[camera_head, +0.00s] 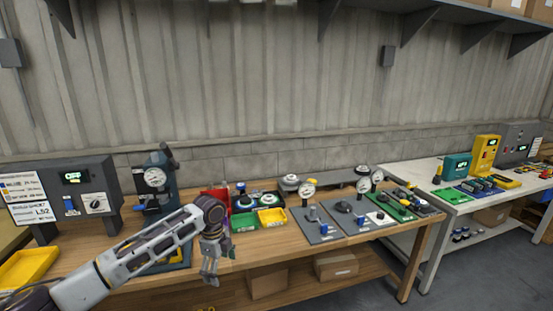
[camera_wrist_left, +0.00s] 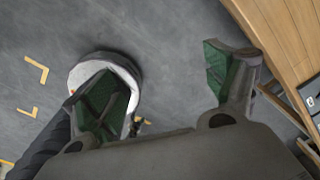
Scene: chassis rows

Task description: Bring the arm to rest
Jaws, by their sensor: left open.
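My left arm comes in from the left in the head view. Its gripper (camera_head: 210,272) hangs with its fingers pointing down, in front of the wooden workbench (camera_head: 290,250). In the left wrist view the two green-padded fingers of the left gripper (camera_wrist_left: 170,88) stand wide apart with nothing between them. Grey floor (camera_wrist_left: 175,40) shows beyond the fingers, and the wooden bench edge (camera_wrist_left: 275,35) runs along the right. My right gripper does not show in either view.
A white table (camera_head: 425,178) stands at right.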

